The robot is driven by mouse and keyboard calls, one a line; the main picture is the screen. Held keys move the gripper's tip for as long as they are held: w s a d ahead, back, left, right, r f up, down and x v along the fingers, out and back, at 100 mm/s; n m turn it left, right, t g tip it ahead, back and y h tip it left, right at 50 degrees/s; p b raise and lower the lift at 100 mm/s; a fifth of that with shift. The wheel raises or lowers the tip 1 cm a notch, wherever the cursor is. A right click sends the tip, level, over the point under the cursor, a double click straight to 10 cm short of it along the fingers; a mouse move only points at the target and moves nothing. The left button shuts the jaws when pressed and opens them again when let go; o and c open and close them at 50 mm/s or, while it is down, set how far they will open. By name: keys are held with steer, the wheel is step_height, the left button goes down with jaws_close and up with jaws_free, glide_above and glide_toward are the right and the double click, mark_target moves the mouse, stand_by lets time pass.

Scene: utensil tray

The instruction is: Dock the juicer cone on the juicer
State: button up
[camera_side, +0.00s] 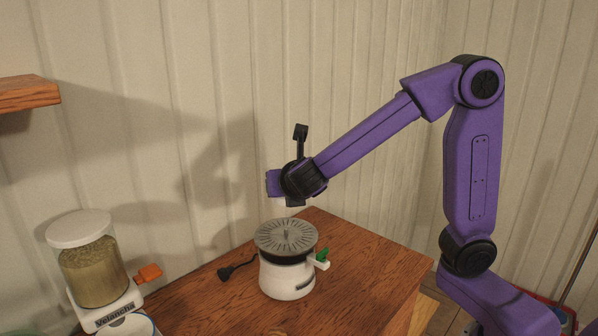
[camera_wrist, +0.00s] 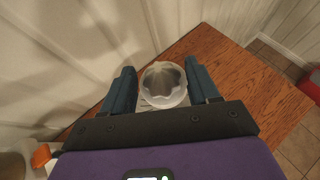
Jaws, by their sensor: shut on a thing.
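The juicer (camera_side: 287,278) stands upright on the wooden table in the side view. It has a white body, a dark band, a round grey slotted top and a spout with a green part at its right. My gripper (camera_side: 288,205) is above the juicer, pointing down. In the wrist view, the pale, ribbed juicer cone (camera_wrist: 164,82) sits between the two dark fingers of my gripper (camera_wrist: 162,88), which are shut on it. In the side view the cone hardly shows against the pale wall. The juicer is mostly hidden in the wrist view.
A dispenser (camera_side: 95,265) with a white lid and orange handle stands at the left. A wooden shelf (camera_side: 25,93) juts from the wall. The table (camera_side: 365,262) is clear right of the juicer.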

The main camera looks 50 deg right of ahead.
steer(key=shift+f, duration=4.05)
steer(key=shift+f, duration=0.6)
steer(key=o, duration=0.8)
steer(key=v, duration=1.1)
